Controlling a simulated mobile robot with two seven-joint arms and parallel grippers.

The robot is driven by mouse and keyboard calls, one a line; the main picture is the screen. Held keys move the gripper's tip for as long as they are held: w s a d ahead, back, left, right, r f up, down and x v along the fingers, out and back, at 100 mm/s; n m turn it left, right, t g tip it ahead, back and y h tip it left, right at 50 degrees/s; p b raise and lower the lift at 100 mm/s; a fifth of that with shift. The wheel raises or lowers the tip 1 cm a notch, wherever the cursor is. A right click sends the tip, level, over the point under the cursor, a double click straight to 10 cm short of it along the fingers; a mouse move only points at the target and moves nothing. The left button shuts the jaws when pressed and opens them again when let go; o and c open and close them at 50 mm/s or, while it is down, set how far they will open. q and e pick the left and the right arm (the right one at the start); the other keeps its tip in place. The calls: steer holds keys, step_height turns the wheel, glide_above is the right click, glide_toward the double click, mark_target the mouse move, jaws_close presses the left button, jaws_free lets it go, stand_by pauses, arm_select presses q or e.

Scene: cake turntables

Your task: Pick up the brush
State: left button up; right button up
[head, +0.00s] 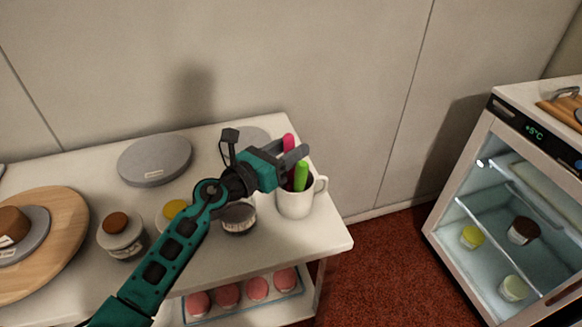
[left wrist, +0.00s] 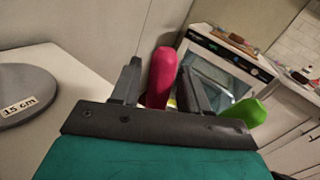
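A white mug (head: 296,203) stands near the table's right end and holds a pink handle (head: 288,141) and a green handle (head: 300,177). Which one belongs to the brush I cannot tell; their lower ends are hidden in the mug. My left gripper (head: 290,154) is at the handles, above the mug rim. In the left wrist view the pink handle (left wrist: 161,74) stands between the two open fingers, with narrow gaps on both sides. The green handle (left wrist: 243,112) is outside the fingers, to the right. My right gripper is not in view.
Jars, one brown-topped (head: 121,236), stand left of the mug. A wooden board (head: 62,232) is at far left. A glass-fronted fridge (head: 510,215) stands at right.

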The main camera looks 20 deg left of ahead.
arm_select(q)
jaws_close()
steer(key=shift+r, duration=0.15)
